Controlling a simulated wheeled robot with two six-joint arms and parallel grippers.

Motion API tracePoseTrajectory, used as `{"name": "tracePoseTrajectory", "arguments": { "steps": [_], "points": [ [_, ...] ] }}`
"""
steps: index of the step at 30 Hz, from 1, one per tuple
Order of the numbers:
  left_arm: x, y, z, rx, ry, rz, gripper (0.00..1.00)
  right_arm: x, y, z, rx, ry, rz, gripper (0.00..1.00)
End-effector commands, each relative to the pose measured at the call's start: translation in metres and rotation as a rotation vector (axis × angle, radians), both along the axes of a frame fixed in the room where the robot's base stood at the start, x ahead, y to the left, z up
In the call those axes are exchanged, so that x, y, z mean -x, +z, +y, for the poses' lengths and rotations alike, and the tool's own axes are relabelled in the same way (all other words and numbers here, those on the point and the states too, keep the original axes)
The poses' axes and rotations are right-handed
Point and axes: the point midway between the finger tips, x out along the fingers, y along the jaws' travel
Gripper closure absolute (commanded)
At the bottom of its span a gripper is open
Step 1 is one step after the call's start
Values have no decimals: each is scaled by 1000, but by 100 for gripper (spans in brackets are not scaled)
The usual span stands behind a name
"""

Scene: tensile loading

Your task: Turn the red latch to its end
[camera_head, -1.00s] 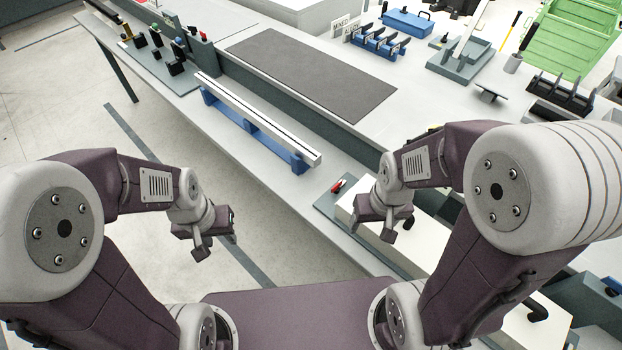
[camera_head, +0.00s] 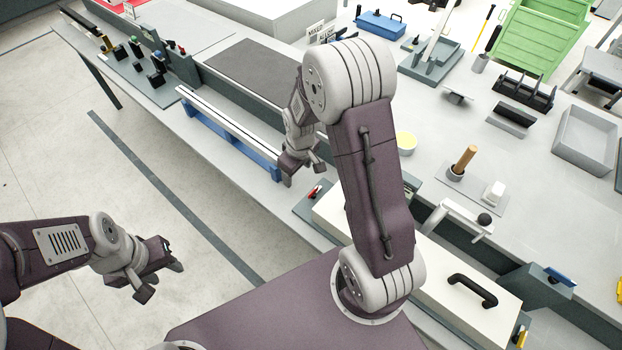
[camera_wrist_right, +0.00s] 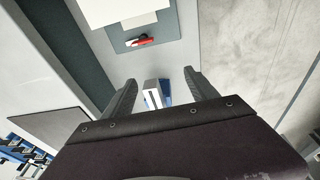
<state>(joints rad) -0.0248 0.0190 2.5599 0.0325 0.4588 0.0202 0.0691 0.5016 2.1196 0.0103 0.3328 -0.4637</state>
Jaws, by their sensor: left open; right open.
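The red latch (camera_head: 315,192) is a small red piece on a grey plate at the near edge of the workbench, beside a white box (camera_head: 345,212). It also shows in the right wrist view (camera_wrist_right: 143,41), above and apart from the fingers. My right gripper (camera_head: 300,172) is open and empty, just up and left of the latch in the head view. Its two fingers (camera_wrist_right: 164,88) are spread in the right wrist view. My left gripper (camera_head: 162,276) is open and empty over the floor at the lower left, far from the latch.
A blue rail stand with a white bar (camera_head: 228,128) lies along the bench edge, left of my right gripper. A black handle (camera_head: 473,290) is on the white box. A dark mat (camera_head: 245,75) lies behind the rail. The floor at left is clear.

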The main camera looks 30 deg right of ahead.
Motion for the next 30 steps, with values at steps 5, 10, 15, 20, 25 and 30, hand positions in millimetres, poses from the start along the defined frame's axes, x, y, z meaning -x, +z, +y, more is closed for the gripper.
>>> {"name": "tracePoseTrajectory", "arguments": {
  "steps": [5, 10, 15, 20, 25, 30],
  "points": [
    [0, 74, 0, 0, 0, 0, 58, -14, 9, -24, 10, 32, 68, 33],
    [0, 119, 0, 0, 0, 0, 58, 1, -6, -42, -2, 19, 158, 33],
    [0, 122, 0, 0, 0, 0, 58, 10, -20, -46, -9, 8, 188, 33],
    [0, 122, 0, 0, 0, 1, 58, 11, -29, -46, -9, 8, 189, 33],
    [0, 134, 0, 0, 0, 0, 58, 12, -60, -45, -10, 7, 191, 33],
    [0, 142, 0, 0, 0, 0, 58, 11, -93, -45, -9, 7, 189, 33]
  ]
}}
